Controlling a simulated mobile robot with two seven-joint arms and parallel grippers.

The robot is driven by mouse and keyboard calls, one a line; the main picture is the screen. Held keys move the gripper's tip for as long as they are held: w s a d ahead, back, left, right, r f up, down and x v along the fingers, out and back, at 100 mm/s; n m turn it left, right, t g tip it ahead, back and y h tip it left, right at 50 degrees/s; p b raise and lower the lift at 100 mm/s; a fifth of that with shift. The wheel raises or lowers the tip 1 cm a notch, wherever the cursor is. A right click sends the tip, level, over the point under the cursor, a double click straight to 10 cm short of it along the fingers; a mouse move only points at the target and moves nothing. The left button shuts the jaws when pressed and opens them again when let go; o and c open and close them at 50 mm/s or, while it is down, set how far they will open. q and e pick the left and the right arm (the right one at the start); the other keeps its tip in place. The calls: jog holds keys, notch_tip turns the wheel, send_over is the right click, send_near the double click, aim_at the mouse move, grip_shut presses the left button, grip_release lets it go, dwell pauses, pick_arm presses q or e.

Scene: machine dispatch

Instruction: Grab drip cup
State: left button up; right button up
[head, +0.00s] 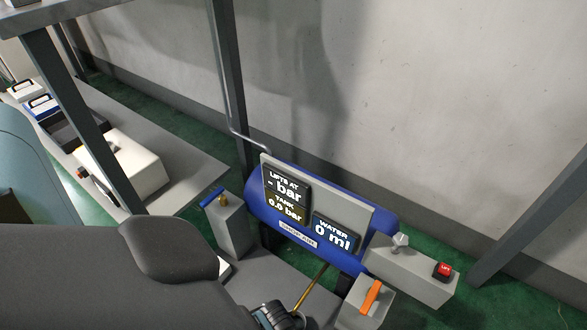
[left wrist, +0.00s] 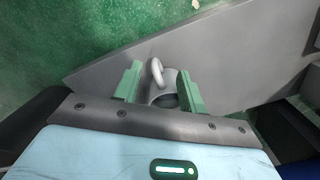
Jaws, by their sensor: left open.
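A small grey cup with a looped handle, which looks like the drip cup (left wrist: 161,99), sits on a grey surface in the left wrist view. My left gripper (left wrist: 159,84) is open, with one green finger on each side of the cup. I cannot tell whether the fingers touch it. In the head view my dark arm covers the lower left, and I cannot make out the cup or the fingertips there. My right gripper is in neither view.
A blue tank with a display panel (head: 355,210) stands in the middle of the head view. A blue-handled valve (head: 212,197), an orange lever (head: 371,297) and a red switch (head: 443,270) are around it. Dark frame posts (head: 228,80) rise nearby.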

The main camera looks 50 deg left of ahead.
pick_arm(q)
jog(key=shift+f, duration=0.15)
jog(key=f+b, duration=0.4)
jog(key=f, duration=0.1)
jog(key=shift+w+d, duration=0.15)
jog(key=shift+w, duration=0.05)
jog(key=shift+r, duration=0.1)
jog(key=shift+c, duration=0.5)
grip_shut()
